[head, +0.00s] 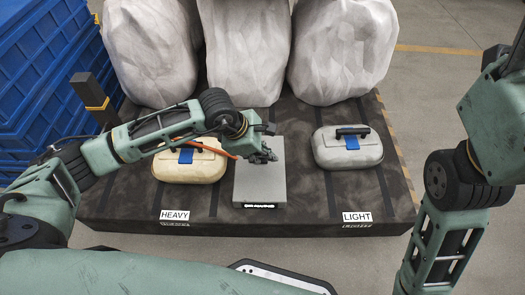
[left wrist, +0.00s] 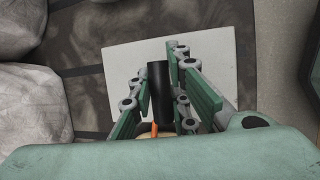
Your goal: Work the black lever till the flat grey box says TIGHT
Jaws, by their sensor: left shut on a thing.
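The flat grey box (head: 260,186) lies on the dark platform between two cases. It also shows in the left wrist view (left wrist: 119,62). A black strip with small white text (head: 259,206) is on its front edge; I cannot read the text. My left gripper (head: 265,155) is over the back part of the box. In the left wrist view, its fingers (left wrist: 177,62) are shut on the black lever (left wrist: 160,90), which stands between them. In the head view the gripper hides the lever. My right arm is at the right; its gripper is out of view.
A tan case (head: 190,170) marked HEAVY sits left of the box, partly under my left arm. A grey case (head: 348,155) marked LIGHT sits right. Large pale wrapped bundles (head: 247,50) stand behind. Blue crates (head: 45,75) are stacked at the left.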

